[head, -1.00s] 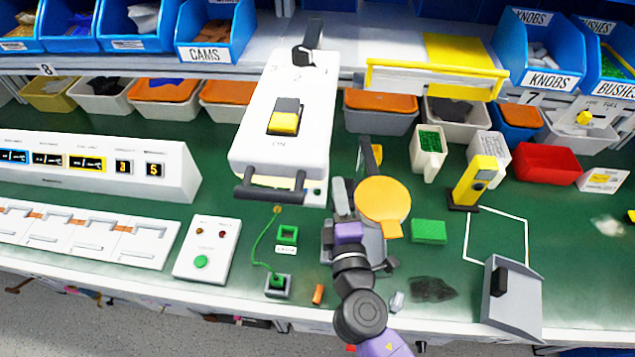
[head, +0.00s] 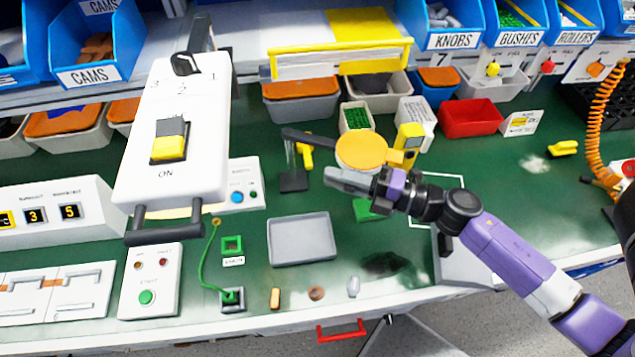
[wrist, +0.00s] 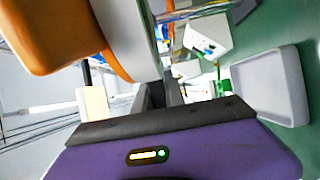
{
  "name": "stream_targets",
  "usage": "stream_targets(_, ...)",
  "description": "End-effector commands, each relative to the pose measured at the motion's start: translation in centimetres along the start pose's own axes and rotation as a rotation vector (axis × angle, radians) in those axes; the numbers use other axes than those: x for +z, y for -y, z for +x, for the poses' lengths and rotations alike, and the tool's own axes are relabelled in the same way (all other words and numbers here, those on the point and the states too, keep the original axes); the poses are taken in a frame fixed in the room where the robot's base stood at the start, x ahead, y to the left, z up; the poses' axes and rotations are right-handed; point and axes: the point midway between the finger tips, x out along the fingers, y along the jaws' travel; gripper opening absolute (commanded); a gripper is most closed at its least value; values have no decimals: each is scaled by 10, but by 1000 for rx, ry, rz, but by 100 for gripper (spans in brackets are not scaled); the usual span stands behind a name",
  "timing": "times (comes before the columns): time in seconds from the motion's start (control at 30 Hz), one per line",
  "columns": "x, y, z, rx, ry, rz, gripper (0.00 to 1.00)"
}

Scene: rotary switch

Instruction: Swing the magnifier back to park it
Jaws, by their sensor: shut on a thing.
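The magnifier (head: 362,151) is a round orange head on a dark swing arm (head: 308,138). The arm runs right from a post on a dark square base (head: 293,181). The head hangs over the green bench, short of the yellow stand (head: 408,140). In the wrist view, its orange body (wrist: 60,35) is large and close at upper left. My gripper (head: 350,180) reaches in from the right, just below the head in the head view. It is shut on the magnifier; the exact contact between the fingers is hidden.
A grey tray (head: 302,241) lies open in front of the post. A green block (head: 366,211) sits under my gripper, beside a white outlined area (head: 450,181). A tall white switch panel (head: 180,130) stands left. Bins and a red box (head: 470,118) line the back.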

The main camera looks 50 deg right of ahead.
Motion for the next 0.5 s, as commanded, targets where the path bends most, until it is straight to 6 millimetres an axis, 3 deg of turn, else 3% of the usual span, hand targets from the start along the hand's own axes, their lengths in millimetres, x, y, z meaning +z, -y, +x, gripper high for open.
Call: stream_targets(0.5, 32, 1, -13, 1, -222, -1, 0)
